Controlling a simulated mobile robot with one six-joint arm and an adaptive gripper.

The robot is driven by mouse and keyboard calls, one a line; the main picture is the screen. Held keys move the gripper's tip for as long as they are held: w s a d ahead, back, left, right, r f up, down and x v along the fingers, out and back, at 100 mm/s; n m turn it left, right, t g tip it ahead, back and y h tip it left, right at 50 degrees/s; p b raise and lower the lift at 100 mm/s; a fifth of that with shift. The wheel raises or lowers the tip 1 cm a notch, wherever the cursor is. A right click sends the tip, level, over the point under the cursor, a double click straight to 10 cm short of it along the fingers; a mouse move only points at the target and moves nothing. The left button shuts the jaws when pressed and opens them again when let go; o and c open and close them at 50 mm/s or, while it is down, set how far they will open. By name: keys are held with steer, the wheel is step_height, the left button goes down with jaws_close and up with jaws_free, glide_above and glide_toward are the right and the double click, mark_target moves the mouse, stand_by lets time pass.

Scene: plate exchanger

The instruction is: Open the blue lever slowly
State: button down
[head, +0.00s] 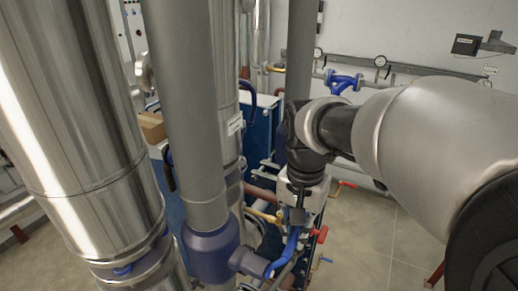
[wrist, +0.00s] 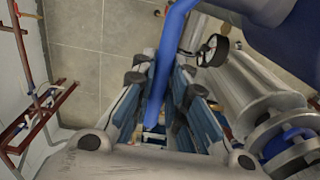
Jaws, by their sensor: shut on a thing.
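The blue lever (head: 284,254) runs up from the pipework beside the large blue pipe fitting (head: 211,254) in the head view. My gripper (head: 297,216) points down at the lever's upper end, its fingers small and partly hidden there. In the wrist view the lever (wrist: 163,68) passes as a long blue bar between the two fingers of my gripper (wrist: 160,82). The fingers are shut on it. The lever's far end lies down between the fingers, and its pivot is not clear.
A grey vertical pipe (head: 186,100) and shiny metal columns (head: 72,110) stand left of my arm. Red-handled valves (head: 320,235) and a yellow handle (head: 263,215) are close to the gripper. A pressure gauge (wrist: 212,50) sits right of the lever. Tiled floor (head: 365,240) is open at right.

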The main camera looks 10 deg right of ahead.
mark_target(294, 237)
steer(key=shift+r, duration=0.1)
steer(key=shift+a+r+t+b, duration=0.1)
steer(key=shift+r+t+b, duration=0.05)
steer(key=shift+t+b, duration=0.2)
steer(key=shift+s+r+t+h, duration=0.1)
steer(key=shift+r+t+h, duration=0.15)
steer(key=shift+r+h, duration=0.15)
steer(key=c, duration=1.6)
jaws_free()
steer(key=r, duration=0.4)
steer(key=s+r, duration=0.1)
steer(key=r, duration=0.3)
steer(key=a+r, duration=0.1)
steer(key=r, duration=0.3)
steer(key=shift+s, duration=0.15)
steer(key=shift+f, duration=0.1)
